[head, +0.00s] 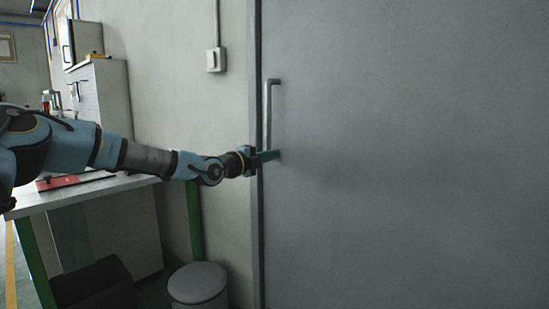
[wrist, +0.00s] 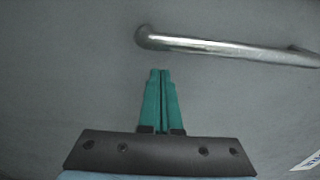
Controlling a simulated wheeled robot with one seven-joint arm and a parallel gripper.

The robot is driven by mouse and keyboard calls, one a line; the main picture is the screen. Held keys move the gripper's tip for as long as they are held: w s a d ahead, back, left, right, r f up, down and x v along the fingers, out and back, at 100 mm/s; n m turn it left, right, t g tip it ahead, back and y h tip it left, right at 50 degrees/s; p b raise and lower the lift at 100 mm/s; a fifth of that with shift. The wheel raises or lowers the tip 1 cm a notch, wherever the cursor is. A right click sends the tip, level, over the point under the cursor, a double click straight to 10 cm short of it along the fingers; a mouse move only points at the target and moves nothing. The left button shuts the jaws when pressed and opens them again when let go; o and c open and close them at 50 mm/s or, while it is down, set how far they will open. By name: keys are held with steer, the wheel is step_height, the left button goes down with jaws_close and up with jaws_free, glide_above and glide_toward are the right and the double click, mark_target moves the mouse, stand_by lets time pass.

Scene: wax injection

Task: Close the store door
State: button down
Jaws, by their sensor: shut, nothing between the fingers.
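The grey store door (head: 400,160) fills the right of the head view, and its flat face fills the wrist view (wrist: 70,60). A metal bar handle (head: 270,100) stands upright near the door's left edge. It also shows in the wrist view (wrist: 225,48), running across the top right. My gripper (head: 276,155) is shut and empty, its green fingers together. Its fingertips are at the door face just below the handle, beside it and not around it. In the wrist view the fingertips (wrist: 160,72) point at bare door. I cannot tell whether they touch it.
A grey frame edge (head: 256,220) runs along the door's left side. A switch box (head: 216,60) is on the wall. A table (head: 90,192) with green legs stands below my arm, with a round lidded bin (head: 198,284) and a dark box (head: 95,287) on the floor.

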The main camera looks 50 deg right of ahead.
steer(key=a+b, duration=0.1)
steer(key=a, duration=0.8)
steer(key=shift+w+a+f, duration=0.15)
steer(key=shift+w, duration=0.2)
